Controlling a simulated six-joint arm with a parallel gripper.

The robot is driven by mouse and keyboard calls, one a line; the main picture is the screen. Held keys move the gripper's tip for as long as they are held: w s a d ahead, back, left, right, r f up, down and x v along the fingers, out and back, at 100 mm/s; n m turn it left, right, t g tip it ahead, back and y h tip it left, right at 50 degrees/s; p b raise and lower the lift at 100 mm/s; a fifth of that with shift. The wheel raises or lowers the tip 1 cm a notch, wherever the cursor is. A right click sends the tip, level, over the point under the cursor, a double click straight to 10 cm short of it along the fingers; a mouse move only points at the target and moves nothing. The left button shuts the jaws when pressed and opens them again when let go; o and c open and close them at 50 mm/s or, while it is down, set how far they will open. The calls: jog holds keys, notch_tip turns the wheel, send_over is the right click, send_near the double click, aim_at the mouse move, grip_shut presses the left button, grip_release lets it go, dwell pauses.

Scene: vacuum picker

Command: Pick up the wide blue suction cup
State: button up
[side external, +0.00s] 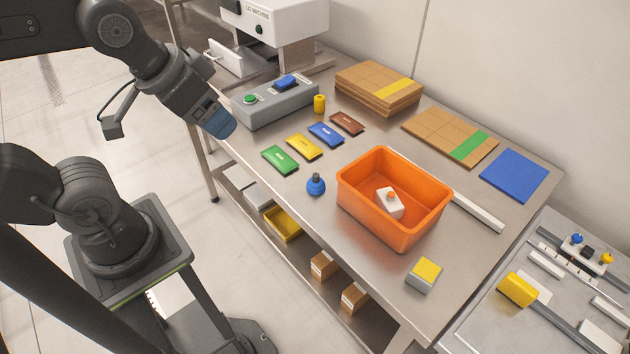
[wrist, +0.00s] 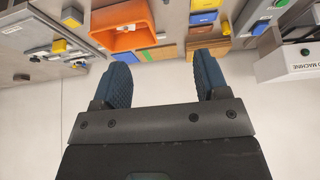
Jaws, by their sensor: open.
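A round blue piece with a dark top, which looks like the wide blue suction cup (side external: 316,186), stands on the steel table near its front edge, left of the orange bin, in the side external view. I cannot make it out in the wrist view. My gripper (side external: 220,123) is in the air at the table's left end, well apart from the cup. In the wrist view my gripper (wrist: 165,70) shows its two blue fingers spread wide with nothing between them.
The orange bin (side external: 352,192) holds a white piece. Green (side external: 280,160), yellow (side external: 304,146), blue (side external: 326,134) and brown (side external: 347,123) packets lie behind the cup. A grey control box (side external: 262,108) stands near my gripper. A yellow-topped block (side external: 424,276) sits at the front right.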

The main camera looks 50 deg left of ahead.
jog(key=shift+o, duration=0.3)
jog(key=shift+o, duration=0.5)
jog(key=n+g, duration=0.6)
jog(key=n, duration=1.5)
send_over(316, 175)
notch_tip(316, 175, down, 16)
notch_tip(316, 175, down, 8)
jog(key=shift+s+f, duration=0.15)
jog(key=shift+f, duration=2.6)
jog(key=c, duration=1)
